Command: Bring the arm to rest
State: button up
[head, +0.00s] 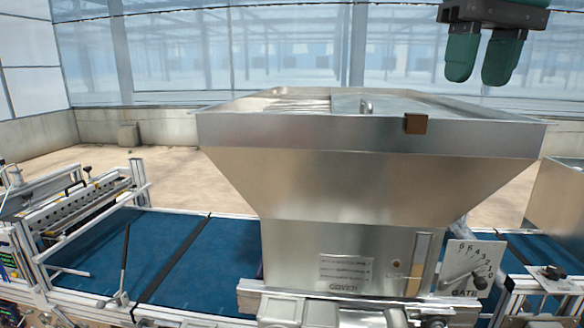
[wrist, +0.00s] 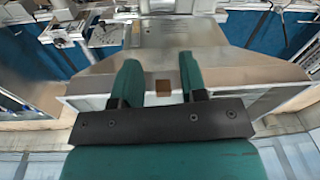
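My gripper (head: 483,68) hangs at the top right of the head view, in the air above the right end of the steel hopper (head: 350,180). Its two green fingers point down with a gap between them, and it is open and empty. In the wrist view the gripper (wrist: 159,65) also shows spread fingers. A small brown block (head: 416,124) on the hopper's front rim appears between and beyond them in the wrist view (wrist: 163,86), apart from them. The rest of my arm is mostly out of the head view.
A blue conveyor belt (head: 190,262) runs below, with a metal-framed unit (head: 75,205) at left. The air around the gripper looks clear.

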notch_tip(320, 180, down, 22)
jog(key=s+a+n+b, duration=0.1)
jog(key=s+n+b, duration=0.25)
jog(key=b, duration=0.45)
jog(key=s+a+f+n+y+b, duration=0.1)
jog(key=s+a+f+b, duration=0.1)
jog(key=s+f, duration=0.3)
jog(key=s+a+f+n+y+b, duration=0.2)
jog(key=s+f, duration=0.3)
jog(key=f, duration=0.8)
jog(key=shift+s+a+f+g+y+b, duration=0.3)
jog(key=shift+s+a+f+g+b, duration=0.1)
jog(key=shift+b, duration=0.45)
jog(key=shift+s+d, duration=0.1)
